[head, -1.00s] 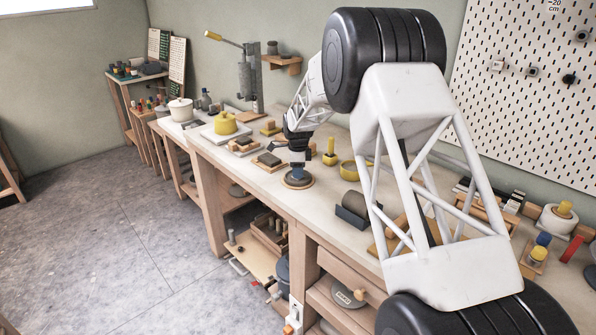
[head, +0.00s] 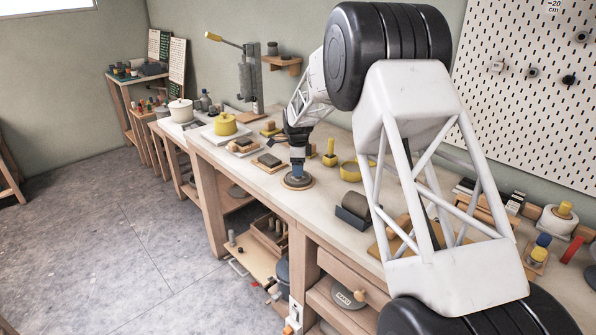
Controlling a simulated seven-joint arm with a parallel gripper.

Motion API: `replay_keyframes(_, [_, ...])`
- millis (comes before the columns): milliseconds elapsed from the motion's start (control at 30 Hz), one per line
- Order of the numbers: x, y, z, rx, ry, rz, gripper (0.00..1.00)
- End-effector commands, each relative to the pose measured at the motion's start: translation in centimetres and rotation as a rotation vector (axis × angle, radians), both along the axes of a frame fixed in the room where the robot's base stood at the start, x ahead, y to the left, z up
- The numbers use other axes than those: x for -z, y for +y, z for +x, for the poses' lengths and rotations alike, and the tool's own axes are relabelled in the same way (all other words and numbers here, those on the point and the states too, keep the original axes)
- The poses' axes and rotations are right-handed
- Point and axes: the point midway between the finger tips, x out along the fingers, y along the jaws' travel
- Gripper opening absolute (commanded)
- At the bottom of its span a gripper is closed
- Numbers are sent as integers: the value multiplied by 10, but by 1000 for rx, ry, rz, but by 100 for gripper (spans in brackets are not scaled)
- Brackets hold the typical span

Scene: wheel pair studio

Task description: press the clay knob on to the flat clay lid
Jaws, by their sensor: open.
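A flat grey round disc (head: 309,182), which looks like the clay lid, lies on a slightly wider brown round base near the front edge of the workbench. My gripper (head: 297,175) points straight down over the middle of this disc, with its bluish fingertips at or just above the surface. Its jaws are open. I cannot make out the clay knob; it is too small to tell or hidden by the fingers. Whether the fingertips touch anything is also too small to see.
Left of my gripper lie dark slabs on boards (head: 268,160) and a yellow lidded pot (head: 225,126). Behind it stands a yellow-handled tool (head: 330,153). To the right are a yellow ring-shaped dish (head: 349,172) and a grey roll on a dark block (head: 353,206).

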Motion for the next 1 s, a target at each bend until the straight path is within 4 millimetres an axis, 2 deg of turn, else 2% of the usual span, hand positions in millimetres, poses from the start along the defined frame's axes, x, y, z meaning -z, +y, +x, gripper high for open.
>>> replay_keyframes(200, [-30,0,0,0,-2,0,64])
replay_keyframes(400, [-50,0,0,0,-1,0,64])
replay_keyframes(1000, [-59,-1,-2,-6,-2,0,64])
